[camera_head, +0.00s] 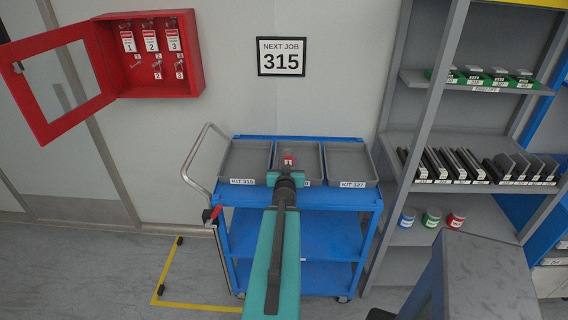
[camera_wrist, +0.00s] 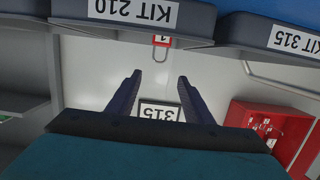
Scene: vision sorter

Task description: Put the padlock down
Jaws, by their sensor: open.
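A small red padlock (camera_head: 288,160) with a pale label is at the middle tray (camera_head: 316,148) on the blue cart, just beyond my gripper. In the wrist view, which is upside down, the padlock (camera_wrist: 162,41) shows its shackle, next to the rim of the tray marked KIT 210 (camera_wrist: 110,30). I cannot tell whether it rests in the tray or on its edge. My gripper (camera_wrist: 156,80) is open, its two dark fingers apart with nothing between them. In the head view, my gripper (camera_head: 287,176) is over the middle tray's front and hides part of its label.
Tray KIT 315 (camera_head: 242,181) is on the left and tray KIT 327 (camera_head: 353,184) on the right. An open red cabinet (camera_head: 190,55) with keys hangs on the wall by a sign reading 315 (camera_head: 281,57). Grey shelves (camera_head: 470,112) stand close on the right.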

